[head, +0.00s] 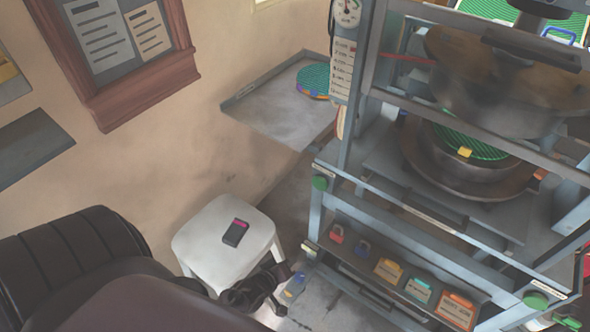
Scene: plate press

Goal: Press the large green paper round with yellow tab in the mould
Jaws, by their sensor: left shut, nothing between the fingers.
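The large green paper round (478,142) with a yellow tab (464,152) lies in the round metal mould (470,186) on the lower bed of the press. The tab hangs over the near edge. The heavy upper die (480,105) is above it with a gap between, and hides part of the round. My left gripper (280,296) is low in the picture, left of the press's lower front, shut and apart from the round. My right gripper is not in view.
Green knobs (320,183) sit on the press frame's front corners. A gauge (347,11) is on its left post. A white stool (215,252) holds a dark phone-like object (236,232). A wall shelf (270,117) bears a teal round stack (314,79). Coloured tags (388,270) line the press's lower front.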

